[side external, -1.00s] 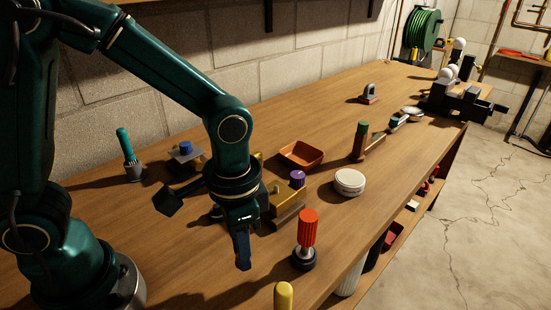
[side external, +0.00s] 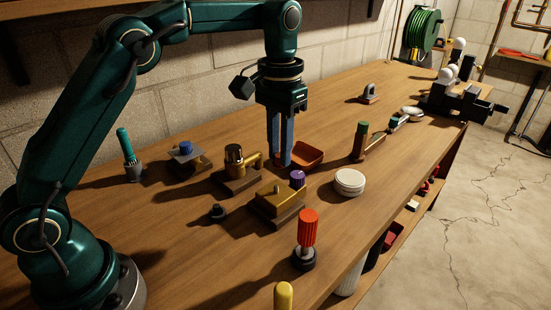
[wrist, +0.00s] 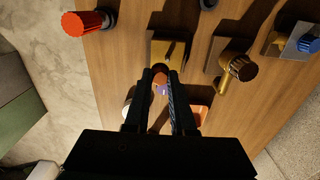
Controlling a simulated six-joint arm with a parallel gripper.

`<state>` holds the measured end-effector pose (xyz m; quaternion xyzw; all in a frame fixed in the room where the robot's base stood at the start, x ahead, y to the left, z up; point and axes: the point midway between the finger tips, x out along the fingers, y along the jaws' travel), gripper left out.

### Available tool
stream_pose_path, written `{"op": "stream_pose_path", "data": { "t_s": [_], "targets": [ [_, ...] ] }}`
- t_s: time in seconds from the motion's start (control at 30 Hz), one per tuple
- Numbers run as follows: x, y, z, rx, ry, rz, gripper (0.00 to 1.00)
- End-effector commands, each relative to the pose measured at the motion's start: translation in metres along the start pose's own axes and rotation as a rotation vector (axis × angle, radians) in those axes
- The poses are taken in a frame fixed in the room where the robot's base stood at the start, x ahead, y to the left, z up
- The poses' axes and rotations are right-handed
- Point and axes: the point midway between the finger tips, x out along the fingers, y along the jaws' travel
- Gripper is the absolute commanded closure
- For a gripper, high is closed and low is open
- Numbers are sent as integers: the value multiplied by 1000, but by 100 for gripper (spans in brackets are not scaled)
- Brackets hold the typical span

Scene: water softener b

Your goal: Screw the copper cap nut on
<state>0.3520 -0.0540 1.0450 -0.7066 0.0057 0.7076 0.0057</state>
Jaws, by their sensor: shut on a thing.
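My gripper (side external: 282,163) hangs fingers-down above the bench, in front of the orange tray in the side view. In the wrist view, its fingertips (wrist: 161,80) are shut on a small copper-coloured piece, apparently the copper cap nut (wrist: 158,78). The fingers hide much of it. A brass block (side external: 279,206) on a dark base carries a bare upright stub (side external: 276,188) and a purple knob (side external: 298,178). The block (wrist: 158,50) lies beyond the fingertips in the wrist view, with the purple knob (wrist: 163,90) showing between the fingers.
A brass valve with a dark knurled cap (side external: 234,153) stands left of the block. The orange tray (side external: 318,157) is behind, a white round container (side external: 349,182) to the right. A red-handled tool (side external: 308,228) stands in front. A small dark piece (side external: 218,212) lies at left.

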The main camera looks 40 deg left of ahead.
Motion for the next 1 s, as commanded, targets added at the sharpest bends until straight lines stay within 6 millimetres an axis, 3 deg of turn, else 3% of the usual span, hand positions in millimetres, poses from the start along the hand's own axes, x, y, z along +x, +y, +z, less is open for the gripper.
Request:
{"op": "stream_pose_path", "data": {
  "t_s": [0.2,0.57,1.0],
  "targets": [
    [6,-14,-5,-39,0,0,100],
    [7,-14,-5,-31,1,0,100],
    [42,-14,-5,-31,-1,0,100]
  ]
}}
